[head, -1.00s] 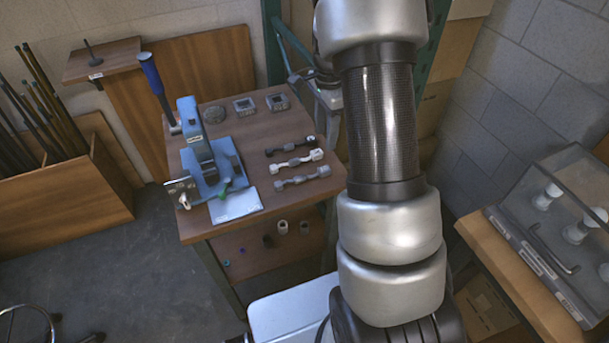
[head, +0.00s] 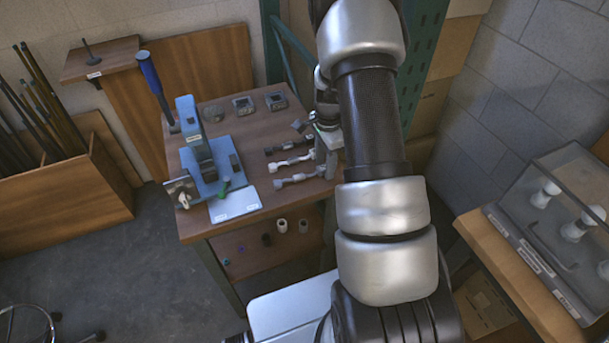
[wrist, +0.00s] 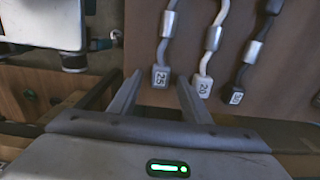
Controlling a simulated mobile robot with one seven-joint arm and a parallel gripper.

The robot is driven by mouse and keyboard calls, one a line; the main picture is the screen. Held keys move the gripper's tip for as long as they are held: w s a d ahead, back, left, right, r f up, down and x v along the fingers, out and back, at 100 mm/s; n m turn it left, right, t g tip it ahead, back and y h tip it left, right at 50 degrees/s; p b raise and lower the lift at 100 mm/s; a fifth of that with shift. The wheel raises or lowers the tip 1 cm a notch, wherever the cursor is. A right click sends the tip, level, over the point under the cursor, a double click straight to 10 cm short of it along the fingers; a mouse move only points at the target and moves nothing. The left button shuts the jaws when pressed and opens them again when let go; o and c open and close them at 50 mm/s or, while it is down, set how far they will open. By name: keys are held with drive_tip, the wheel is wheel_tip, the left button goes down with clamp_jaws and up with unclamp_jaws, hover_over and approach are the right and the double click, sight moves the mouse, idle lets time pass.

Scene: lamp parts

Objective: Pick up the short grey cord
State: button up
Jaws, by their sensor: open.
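The short grey cord (head: 296,179) lies on the table, the nearest of three cords in the head view. In the wrist view the grey cord (wrist: 164,50) runs away from me, and its numbered end block points at my gripper. My gripper (wrist: 161,84) is open and empty, its fingertips on either side of that block in the picture. I cannot tell how far above the block they are. In the head view my gripper (head: 325,150) is at the table's right edge and hides the right ends of the cords.
A white cord (head: 290,163) and a black cord (head: 285,147) lie beside the grey one. A blue lever press (head: 198,150) stands on the left of the table (head: 245,223). Several small grey parts (head: 243,106) lie at the back. A clear case (head: 560,220) stands on the right bench.

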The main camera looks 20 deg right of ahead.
drive_tip(key=shift+c, duration=0.2)
clamp_jaws()
drive_tip(key=shift+r, duration=0.1)
